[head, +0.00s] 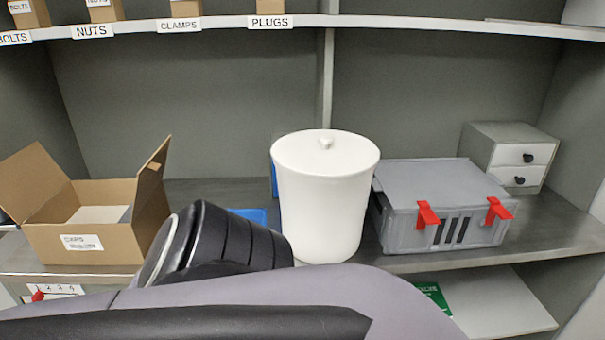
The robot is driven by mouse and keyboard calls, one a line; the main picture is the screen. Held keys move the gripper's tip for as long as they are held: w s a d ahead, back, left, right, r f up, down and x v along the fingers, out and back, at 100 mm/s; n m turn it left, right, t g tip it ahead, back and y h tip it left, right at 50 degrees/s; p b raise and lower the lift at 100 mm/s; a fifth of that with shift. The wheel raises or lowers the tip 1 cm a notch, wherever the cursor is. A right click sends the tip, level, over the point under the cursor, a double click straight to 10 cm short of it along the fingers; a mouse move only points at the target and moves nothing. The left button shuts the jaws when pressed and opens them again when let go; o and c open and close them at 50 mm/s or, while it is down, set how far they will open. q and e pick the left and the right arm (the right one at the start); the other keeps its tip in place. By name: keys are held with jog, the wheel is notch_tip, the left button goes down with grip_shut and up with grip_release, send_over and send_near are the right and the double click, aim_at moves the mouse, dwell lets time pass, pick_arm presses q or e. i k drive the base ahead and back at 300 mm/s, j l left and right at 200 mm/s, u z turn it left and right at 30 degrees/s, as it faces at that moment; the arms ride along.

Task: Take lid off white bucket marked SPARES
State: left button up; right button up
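A white bucket (322,215) stands upright on the middle shelf, near the centre of the head view. Its round white lid (300,151) with a small knob on top sits on it. No SPARES marking shows on the visible side, and the bucket's lower left edge is close behind my arm in the picture. My grey and black arm links cross the bottom foreground. Neither gripper can be made out in this view.
An open cardboard box (85,240) stands left of the bucket. A grey case with red latches (440,195) stands close to its right, with a small drawer unit (510,150) behind. A shelf edge with labels (225,25) runs above. Something blue (256,215) lies partly hidden behind my arm.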

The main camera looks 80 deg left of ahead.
aim_at(311, 154)
jog(key=u, duration=2.25)
